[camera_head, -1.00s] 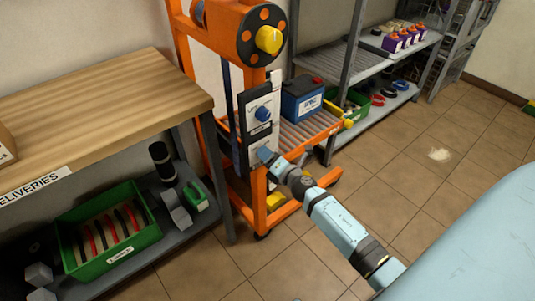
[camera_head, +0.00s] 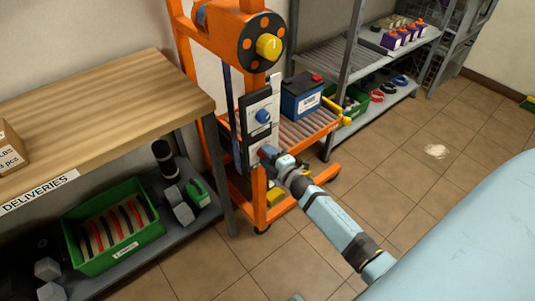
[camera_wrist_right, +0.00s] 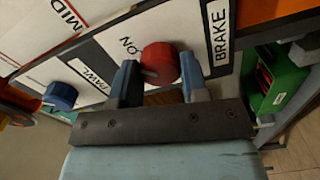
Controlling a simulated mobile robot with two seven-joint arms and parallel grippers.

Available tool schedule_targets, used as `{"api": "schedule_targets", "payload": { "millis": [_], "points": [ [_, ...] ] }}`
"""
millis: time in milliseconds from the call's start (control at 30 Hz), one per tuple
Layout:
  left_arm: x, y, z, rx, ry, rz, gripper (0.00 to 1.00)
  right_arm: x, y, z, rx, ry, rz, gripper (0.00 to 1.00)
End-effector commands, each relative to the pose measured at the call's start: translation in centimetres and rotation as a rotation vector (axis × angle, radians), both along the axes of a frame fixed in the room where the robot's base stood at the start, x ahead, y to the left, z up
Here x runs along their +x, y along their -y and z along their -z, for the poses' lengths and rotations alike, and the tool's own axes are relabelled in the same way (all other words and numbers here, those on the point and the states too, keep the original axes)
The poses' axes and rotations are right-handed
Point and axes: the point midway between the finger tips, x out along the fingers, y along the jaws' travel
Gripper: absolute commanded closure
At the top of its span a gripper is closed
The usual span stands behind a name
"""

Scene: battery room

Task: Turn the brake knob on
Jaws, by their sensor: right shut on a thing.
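The red brake knob (camera_wrist_right: 160,62) sits on the white panel beside the word BRAKE (camera_wrist_right: 221,32) in the right wrist view, with the word ON on its other side. My right gripper (camera_wrist_right: 158,75) has one finger on each side of the knob and is shut on it. In the head view my right gripper (camera_head: 267,154) reaches the lower part of the control panel (camera_head: 246,125) on the orange lift. A bit of red shows at its tips there; the rest of the knob is hidden. My left gripper is not in view.
A blue knob marked PAWL (camera_wrist_right: 60,96) is on the same panel; it also shows above my gripper in the head view (camera_head: 263,116). A yellow knob (camera_head: 268,46) is higher up. A wooden bench (camera_head: 100,120) stands left.

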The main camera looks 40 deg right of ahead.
Motion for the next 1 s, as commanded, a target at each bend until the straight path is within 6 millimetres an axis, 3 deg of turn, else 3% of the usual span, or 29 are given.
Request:
{"api": "schedule_targets", "payload": {
  "millis": [600, 633, 700, 1000],
  "points": [
    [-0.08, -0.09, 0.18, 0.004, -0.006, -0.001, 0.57, -0.02, 0.00, 0.07, 0.039, -0.004, 0.001, 0.82],
    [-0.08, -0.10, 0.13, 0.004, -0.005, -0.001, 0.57, -0.02, 0.00, 0.07, 0.039, -0.004, 0.001, 0.52],
    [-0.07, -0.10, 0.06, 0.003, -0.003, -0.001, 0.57, -0.02, 0.00, 0.06, 0.038, -0.004, 0.000, 0.36],
    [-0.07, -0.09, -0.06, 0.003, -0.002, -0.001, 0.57, -0.11, 0.00, 0.04, 0.037, -0.004, 0.000, 0.33]
  ]
}}
